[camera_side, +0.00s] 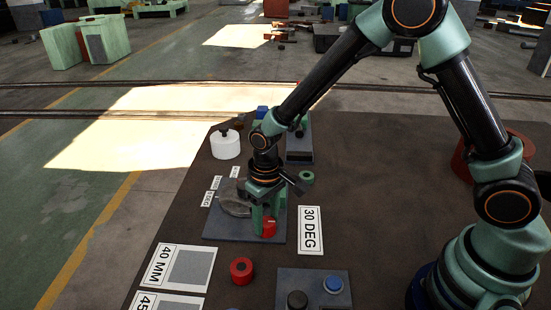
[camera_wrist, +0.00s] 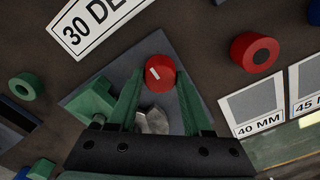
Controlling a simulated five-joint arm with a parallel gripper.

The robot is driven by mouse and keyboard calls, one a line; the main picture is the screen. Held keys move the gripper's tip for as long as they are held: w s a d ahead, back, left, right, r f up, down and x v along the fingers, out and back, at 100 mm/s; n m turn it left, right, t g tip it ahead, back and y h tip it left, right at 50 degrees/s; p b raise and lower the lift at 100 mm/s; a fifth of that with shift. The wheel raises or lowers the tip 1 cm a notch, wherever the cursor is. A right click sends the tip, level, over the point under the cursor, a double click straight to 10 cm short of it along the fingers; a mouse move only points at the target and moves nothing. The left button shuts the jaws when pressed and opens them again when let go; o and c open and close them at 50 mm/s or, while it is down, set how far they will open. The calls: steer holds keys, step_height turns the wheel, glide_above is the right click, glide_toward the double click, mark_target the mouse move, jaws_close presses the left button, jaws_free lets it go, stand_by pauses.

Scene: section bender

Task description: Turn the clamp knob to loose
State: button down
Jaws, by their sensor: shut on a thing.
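The clamp knob (camera_side: 269,229) is a red round knob near the front right corner of a grey plate (camera_side: 220,228). In the wrist view the knob (camera_wrist: 160,72) has a short white mark, slanted and left of its centre. My gripper (camera_side: 263,221) points down over the plate, its green fingers around the knob. In the wrist view the gripper (camera_wrist: 160,84) has a fingertip on either side of the knob, shut on it. Small white labels (camera_side: 207,198) stand along the plate's left side, too small to read. A grey metal piece (camera_side: 236,203) lies behind the knob.
A "30 DEG" card (camera_side: 310,230) lies right of the plate. A red ring (camera_side: 241,271) stands in front, near the "40 MM" card (camera_side: 180,268). A panel with a blue button (camera_side: 333,284) is front right. A white cylinder (camera_side: 225,144) and green ring (camera_side: 306,176) stand behind.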

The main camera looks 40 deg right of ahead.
mark_target(268, 221)
steer(key=shift+d+f, duration=0.1)
steer(key=shift+d, duration=0.1)
steer(key=shift+c, duration=1.6)
jaws_free()
steer(key=shift+a, duration=0.1)
steer(key=shift+r, duration=0.25)
step_height(268, 221, up, 12)
steer(key=shift+f, duration=0.15)
steer(key=shift+s, duration=0.1)
